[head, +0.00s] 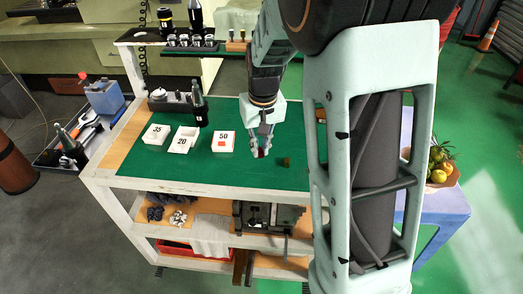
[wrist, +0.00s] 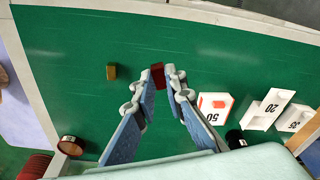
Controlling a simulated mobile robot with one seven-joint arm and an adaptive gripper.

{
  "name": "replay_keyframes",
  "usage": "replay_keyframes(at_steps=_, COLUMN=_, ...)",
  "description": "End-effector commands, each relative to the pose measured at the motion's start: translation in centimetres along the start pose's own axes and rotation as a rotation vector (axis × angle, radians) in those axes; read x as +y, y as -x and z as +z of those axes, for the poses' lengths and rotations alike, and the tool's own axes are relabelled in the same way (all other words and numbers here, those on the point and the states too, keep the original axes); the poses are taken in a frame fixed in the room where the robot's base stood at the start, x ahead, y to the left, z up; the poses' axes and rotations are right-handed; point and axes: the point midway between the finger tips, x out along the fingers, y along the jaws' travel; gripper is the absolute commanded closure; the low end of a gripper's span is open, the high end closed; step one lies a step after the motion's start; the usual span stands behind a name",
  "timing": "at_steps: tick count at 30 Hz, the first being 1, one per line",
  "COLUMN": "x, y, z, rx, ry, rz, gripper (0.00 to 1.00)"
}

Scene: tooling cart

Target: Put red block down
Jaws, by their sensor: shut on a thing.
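The red block (wrist: 158,75) is between the fingertips of my gripper (wrist: 157,82) in the wrist view, which is shut on it. In the head view, my gripper (head: 262,149) points down over the green mat with the red block (head: 261,153) low between its fingers, partly hidden. I cannot tell whether the block touches the mat. A small olive-gold block (head: 285,162) stands apart to the right of my gripper; it also shows in the wrist view (wrist: 111,72), left of the red block.
White boxes labelled 35 (head: 156,134), 20 (head: 184,139) and 50 (head: 223,141) stand left of my gripper. Something red shows at the 50 box. A dark bottle (head: 199,106) stands behind them. The green mat (head: 245,176) is clear in front of my gripper.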

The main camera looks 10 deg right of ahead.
Motion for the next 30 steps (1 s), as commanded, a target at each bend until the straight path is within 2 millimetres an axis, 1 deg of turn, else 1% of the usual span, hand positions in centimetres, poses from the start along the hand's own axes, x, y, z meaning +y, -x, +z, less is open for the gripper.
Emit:
replay_keyframes(at_steps=1, x=-0.3, y=1.1, z=0.6, rx=0.005, ry=0.002, rz=-0.001, gripper=1.0)
replay_keyframes(at_steps=3, x=-1.0, y=1.7, z=2.0, rx=0.003, ry=0.003, rz=-0.002, gripper=1.0)
replay_keyframes(at_steps=9, x=-2.4, y=3.7, z=5.1, rx=0.003, ry=0.002, rz=-0.001, gripper=1.0)
replay_keyframes(at_steps=15, x=-3.2, y=5.0, z=7.1, rx=0.002, ry=0.002, rz=0.0, gripper=1.0)
replay_keyframes(at_steps=19, x=-3.5, y=5.3, z=7.8, rx=0.0, ry=-0.001, rz=0.0, gripper=1.0)
replay_keyframes(at_steps=20, x=-3.5, y=5.2, z=7.8, rx=-0.001, ry=-0.002, rz=0.0, gripper=1.0)
replay_keyframes(at_steps=23, x=-3.1, y=4.0, z=7.5, rx=-0.006, ry=-0.011, rz=0.001, gripper=1.0)
replay_keyframes(at_steps=26, x=-2.4, y=1.8, z=6.6, rx=-0.009, ry=-0.027, rz=0.001, gripper=1.0)
replay_keyframes(at_steps=30, x=-0.9, y=-1.8, z=5.4, rx=-0.008, ry=-0.052, rz=0.003, gripper=1.0)
